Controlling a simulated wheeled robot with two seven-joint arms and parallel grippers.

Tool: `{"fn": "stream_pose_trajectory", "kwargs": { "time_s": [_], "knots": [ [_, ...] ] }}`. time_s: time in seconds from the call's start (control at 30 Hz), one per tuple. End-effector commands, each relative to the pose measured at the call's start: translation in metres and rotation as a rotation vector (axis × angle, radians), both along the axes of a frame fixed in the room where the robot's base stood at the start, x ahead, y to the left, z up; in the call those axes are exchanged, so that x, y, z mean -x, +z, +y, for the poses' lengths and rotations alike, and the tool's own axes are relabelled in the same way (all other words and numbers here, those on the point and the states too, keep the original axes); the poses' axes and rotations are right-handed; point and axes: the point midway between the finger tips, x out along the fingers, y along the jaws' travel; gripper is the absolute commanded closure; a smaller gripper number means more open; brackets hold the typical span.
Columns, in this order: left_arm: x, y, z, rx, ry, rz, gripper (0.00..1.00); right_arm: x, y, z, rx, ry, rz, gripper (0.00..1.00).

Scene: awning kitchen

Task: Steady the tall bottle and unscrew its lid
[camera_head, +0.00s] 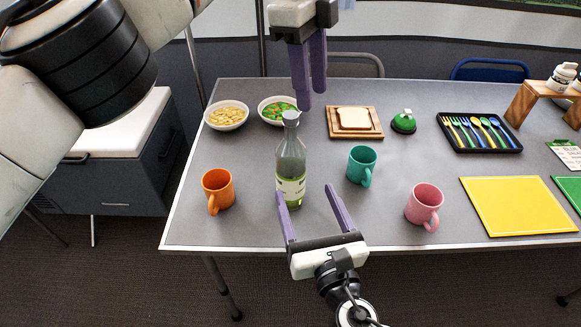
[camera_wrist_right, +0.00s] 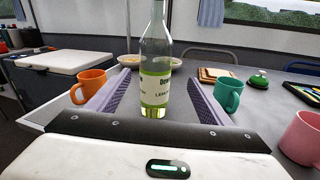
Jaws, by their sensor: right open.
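The tall bottle (camera_head: 290,160) is clear glass with a pale label and a grey lid (camera_head: 290,117). It stands upright on the table's near half. My right gripper (camera_head: 307,192) is open and low, at the bottle's near side. In the right wrist view the bottle (camera_wrist_right: 155,75) appears between its spread fingers, with gaps on both sides; the lid is out of that view. My left gripper (camera_head: 312,99) points down from above, just right of the lid in the picture. Its fingertips are apart, one looking nearer than the other, and nothing shows between them.
An orange mug (camera_head: 218,190) stands left of the bottle, a teal mug (camera_head: 361,165) and a pink mug (camera_head: 424,205) right. Two bowls, one with yellow food (camera_head: 227,115) and one with green food (camera_head: 275,108), and a bread board (camera_head: 354,122) are behind. Bare grey table (camera_head: 240,155) lies between.

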Motion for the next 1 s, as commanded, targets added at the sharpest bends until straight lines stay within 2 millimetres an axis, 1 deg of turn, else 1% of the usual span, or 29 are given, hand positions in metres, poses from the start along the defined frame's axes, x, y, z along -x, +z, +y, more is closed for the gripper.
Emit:
{"fn": "stream_pose_trajectory", "kwargs": {
  "time_s": [0.03,0.1,0.2,0.27,0.37,0.6,0.7,0.83,1.0],
  "knots": [
    [-0.002,0.014,0.013,-0.047,0.042,-0.012,0.62,0.0,0.001,0.003,0.033,0.013,-0.018,0.27],
    [-0.003,0.025,0.027,-0.091,0.086,-0.018,0.62,0.0,0.003,0.006,0.067,0.025,-0.038,0.27],
    [-0.003,0.032,0.035,-0.118,0.114,-0.021,0.62,-0.003,0.004,0.009,0.088,0.031,-0.05,0.27],
    [-0.003,0.033,0.037,-0.122,0.118,-0.021,0.62,-0.008,0.004,0.011,0.09,0.032,-0.051,0.27],
    [-0.003,0.033,0.036,-0.12,0.116,-0.021,0.62,-0.021,0.004,0.014,0.089,0.032,-0.052,0.27],
    [-0.003,0.032,0.035,-0.118,0.114,-0.019,0.62,-0.062,0.004,0.026,0.087,0.031,-0.05,0.27],
    [-0.003,0.032,0.035,-0.117,0.113,-0.02,0.62,-0.077,0.004,0.03,0.087,0.03,-0.049,0.27],
    [-0.003,0.032,0.035,-0.116,0.113,-0.02,0.62,-0.091,0.004,0.034,0.085,0.031,-0.049,0.27],
    [-0.003,0.032,0.035,-0.116,0.112,-0.02,0.62,-0.099,0.003,0.036,0.085,0.03,-0.048,0.27]
  ]
}}
